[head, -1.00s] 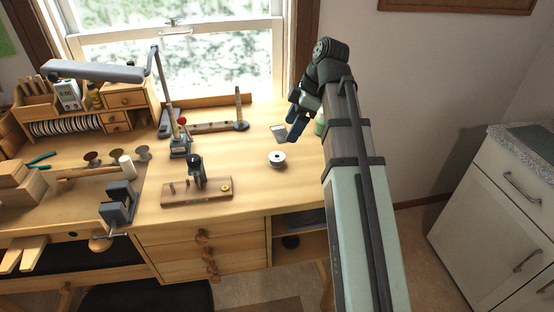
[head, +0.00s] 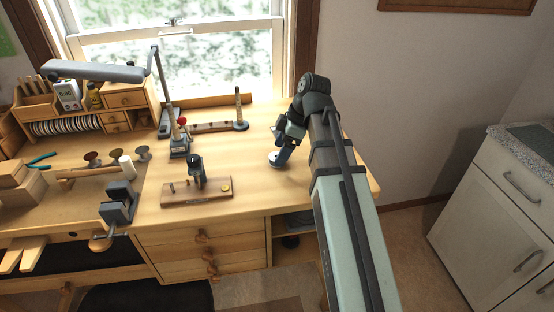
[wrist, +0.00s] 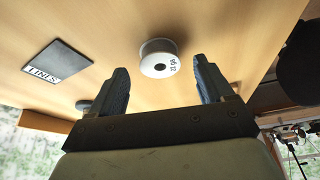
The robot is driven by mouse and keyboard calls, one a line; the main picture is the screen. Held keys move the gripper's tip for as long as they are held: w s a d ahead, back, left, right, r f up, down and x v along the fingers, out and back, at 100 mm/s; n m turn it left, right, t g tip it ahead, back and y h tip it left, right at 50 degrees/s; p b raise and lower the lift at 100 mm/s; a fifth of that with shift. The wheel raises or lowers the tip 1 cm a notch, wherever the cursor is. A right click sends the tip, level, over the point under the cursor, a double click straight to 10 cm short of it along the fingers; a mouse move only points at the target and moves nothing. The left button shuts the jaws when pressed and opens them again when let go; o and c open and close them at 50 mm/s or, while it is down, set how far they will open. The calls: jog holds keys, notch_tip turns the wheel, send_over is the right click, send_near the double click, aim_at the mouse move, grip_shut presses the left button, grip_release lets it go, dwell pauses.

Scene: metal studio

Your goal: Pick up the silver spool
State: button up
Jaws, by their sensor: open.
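The silver spool (wrist: 160,58) stands on the bench top in the wrist view, a short pale cylinder with a dark centre hole and small dark marks on its rim. My gripper (wrist: 163,84) is open, with one blue finger to each side of the spool's near edge. The spool seems to lie just beyond the fingertips, not clasped. In the head view my gripper (head: 281,157) is low over the right part of the bench and hides most of the spool.
In the head view a wooden block with a small post tool (head: 197,192) stands to the left. The bench top (head: 245,160) between them is clear.

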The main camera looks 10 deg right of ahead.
jog(key=shift+x, duration=1.1)
jog(key=c, duration=1.1)
jog(key=shift+r, duration=0.1)
